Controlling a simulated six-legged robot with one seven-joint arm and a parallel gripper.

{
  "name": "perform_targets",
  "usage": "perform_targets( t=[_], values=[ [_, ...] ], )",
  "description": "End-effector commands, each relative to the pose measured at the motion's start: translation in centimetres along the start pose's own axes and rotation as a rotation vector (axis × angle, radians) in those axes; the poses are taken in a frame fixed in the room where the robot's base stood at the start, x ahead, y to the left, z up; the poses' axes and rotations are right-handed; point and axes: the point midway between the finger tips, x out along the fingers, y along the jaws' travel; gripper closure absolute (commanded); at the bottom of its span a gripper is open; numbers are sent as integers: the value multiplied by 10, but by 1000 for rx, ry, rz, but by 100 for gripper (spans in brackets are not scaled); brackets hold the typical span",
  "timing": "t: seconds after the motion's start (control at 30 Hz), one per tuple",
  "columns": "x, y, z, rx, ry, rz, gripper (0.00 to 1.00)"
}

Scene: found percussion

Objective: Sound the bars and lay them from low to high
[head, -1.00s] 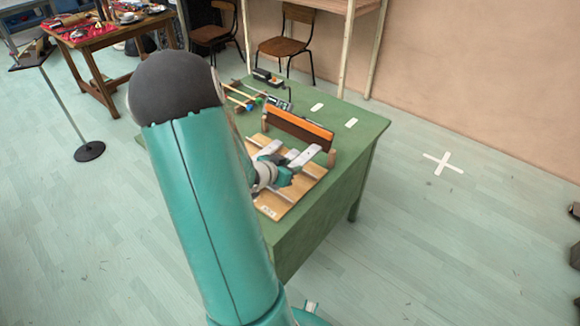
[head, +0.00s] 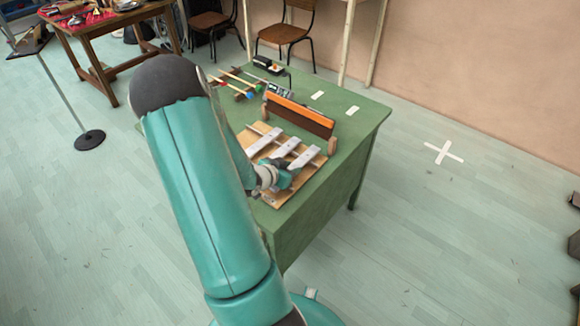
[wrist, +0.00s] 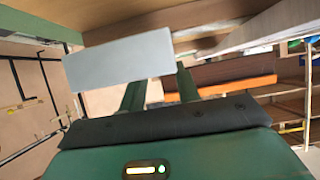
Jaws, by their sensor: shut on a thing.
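My gripper (head: 284,174) is at the near side of the wooden board (head: 267,193) on the green table. In the wrist view, it (wrist: 158,82) is shut on a plain grey metal bar (wrist: 118,58) that lies across the two fingers. In the head view, pale bars show over the board: a left bar (head: 263,141), a middle bar (head: 287,147) and a right bar (head: 305,157). I cannot tell from the head view which of them is held. My arm hides the board's left part. Mallets with coloured heads (head: 249,96) lie behind the board.
An orange-topped dark screen (head: 298,117) stands behind the bars on small wooden feet, close to my gripper. A small black device (head: 268,66) lies at the table's far end. Two white marks (head: 317,95) (head: 352,110) lie on clear green tabletop (head: 355,130).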

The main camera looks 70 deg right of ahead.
Motion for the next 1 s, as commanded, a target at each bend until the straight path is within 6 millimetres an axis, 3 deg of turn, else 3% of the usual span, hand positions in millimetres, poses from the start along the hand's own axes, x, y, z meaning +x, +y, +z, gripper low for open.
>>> perform_targets(
  t=[0.63, 0.67, 0.77, 0.8, 1.0],
  values=[
    [4, 0, 7, -1, 0, 1, 96],
    [4, 0, 7, -1, 0, 1, 66],
    [4, 0, 6, 0, 0, 1, 46],
    [4, 0, 7, 0, 0, 1, 42],
    [4, 0, 7, -1, -1, 0, 42]
  ],
)
